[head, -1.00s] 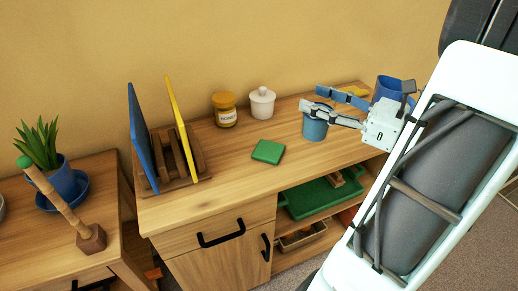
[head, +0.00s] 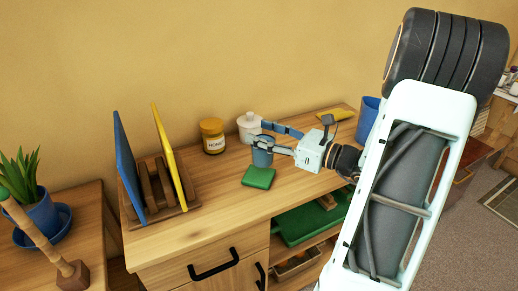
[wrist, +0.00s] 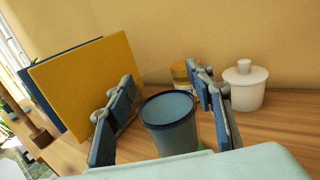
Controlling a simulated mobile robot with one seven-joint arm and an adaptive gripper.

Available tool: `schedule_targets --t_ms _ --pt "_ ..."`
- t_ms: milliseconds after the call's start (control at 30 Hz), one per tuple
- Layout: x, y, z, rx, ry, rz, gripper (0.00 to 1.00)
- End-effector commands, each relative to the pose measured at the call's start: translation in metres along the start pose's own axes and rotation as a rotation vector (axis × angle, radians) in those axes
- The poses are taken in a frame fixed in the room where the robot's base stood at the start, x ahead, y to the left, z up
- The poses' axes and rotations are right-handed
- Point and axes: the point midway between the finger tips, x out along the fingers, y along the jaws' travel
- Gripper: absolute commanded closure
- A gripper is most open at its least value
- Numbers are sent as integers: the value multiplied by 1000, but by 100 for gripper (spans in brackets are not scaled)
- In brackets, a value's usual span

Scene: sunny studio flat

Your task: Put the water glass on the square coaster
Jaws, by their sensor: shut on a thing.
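The water glass (head: 262,157) is a blue-grey cup, upright between the fingers of my gripper (head: 272,138). My gripper is shut on it, with one finger on each side in the wrist view (wrist: 168,128). The square coaster (head: 258,178) is a flat green square on the wooden cabinet top. In the head view the glass's lower end overlaps the coaster's far edge; I cannot tell whether it touches it or hangs above. In the wrist view the glass and my gripper hide nearly all of the coaster.
A honey jar (head: 212,136) and a white lidded pot (head: 249,126) stand behind the coaster. A rack with a blue board (head: 130,165) and a yellow board (head: 168,150) stands to the left. A blue container (head: 367,118) stands at the right. Bare wood lies left of the coaster.

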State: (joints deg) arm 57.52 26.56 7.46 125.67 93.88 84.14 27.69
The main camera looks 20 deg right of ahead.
Motion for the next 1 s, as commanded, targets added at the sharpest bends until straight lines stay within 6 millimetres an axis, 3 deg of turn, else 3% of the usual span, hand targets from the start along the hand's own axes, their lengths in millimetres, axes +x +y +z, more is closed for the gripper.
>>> schedule_targets --t_ms 233,500,867,900,1000 --pt "12 -2 -13 -1 -4 2 100" --pt "15 -3 -47 -1 -3 0 100" --pt "14 -3 -50 -2 -3 0 100" --pt "14 -3 -50 -1 -1 0 48" --pt "14 -3 -50 -1 -1 0 37"
